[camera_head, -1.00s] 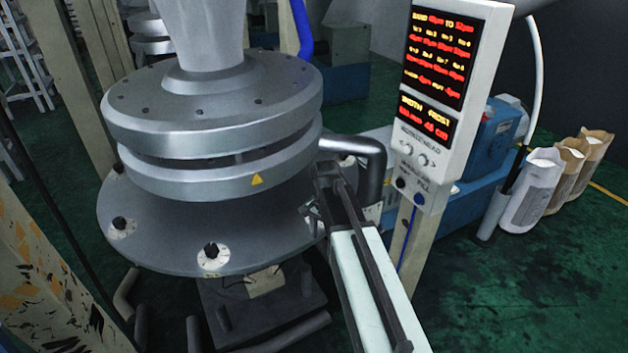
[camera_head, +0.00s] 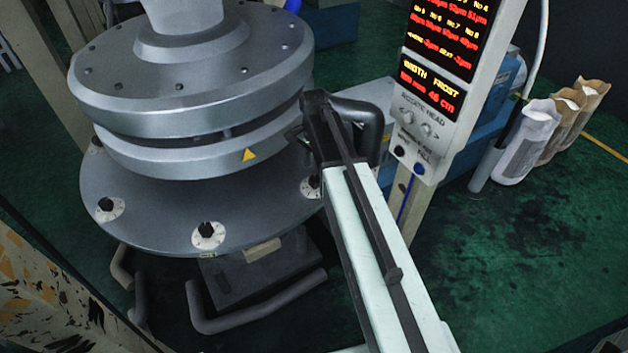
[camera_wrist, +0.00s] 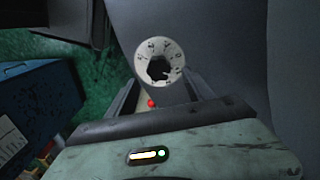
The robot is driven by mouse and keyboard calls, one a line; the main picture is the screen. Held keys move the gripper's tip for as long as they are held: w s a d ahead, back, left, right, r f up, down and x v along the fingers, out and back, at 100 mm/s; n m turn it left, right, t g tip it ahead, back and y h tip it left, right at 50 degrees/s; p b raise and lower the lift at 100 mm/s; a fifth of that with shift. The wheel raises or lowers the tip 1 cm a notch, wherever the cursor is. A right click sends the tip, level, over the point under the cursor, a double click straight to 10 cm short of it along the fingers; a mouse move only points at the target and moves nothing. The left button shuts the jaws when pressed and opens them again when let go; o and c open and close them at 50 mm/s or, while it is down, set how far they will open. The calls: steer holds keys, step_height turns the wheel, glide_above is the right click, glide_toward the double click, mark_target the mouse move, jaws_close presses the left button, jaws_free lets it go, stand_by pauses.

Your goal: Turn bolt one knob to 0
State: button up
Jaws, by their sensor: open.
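In the wrist view a black bolt knob (camera_wrist: 158,68) sits at the centre of a round white dial (camera_wrist: 174,49) with dark marks around it. The marks are too small to read. My gripper (camera_wrist: 161,88) is open, its two fingers pointing toward the dial from either side, with nothing between them. I cannot tell whether they touch the dial. In the head view my gripper (camera_head: 298,134) is at the right side of the round grey machine, and a knob with a white dial (camera_head: 311,187) shows beside my arm, partly hidden by it. Which knob is bolt one cannot be read.
Other knobs on white dials sit on the machine's lower flange (camera_head: 160,225), at its front (camera_head: 208,231) and left (camera_head: 107,205).

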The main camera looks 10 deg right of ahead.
mark_target(315, 178)
step_height(315, 178, down, 4)
steer(key=b, duration=0.3)
steer(key=shift+s+f, duration=0.1)
steer(key=shift+f, duration=0.05)
jaws_close()
steer(key=shift+n, duration=0.4)
steer(key=n, duration=0.3)
steer(key=shift+n, duration=2.5)
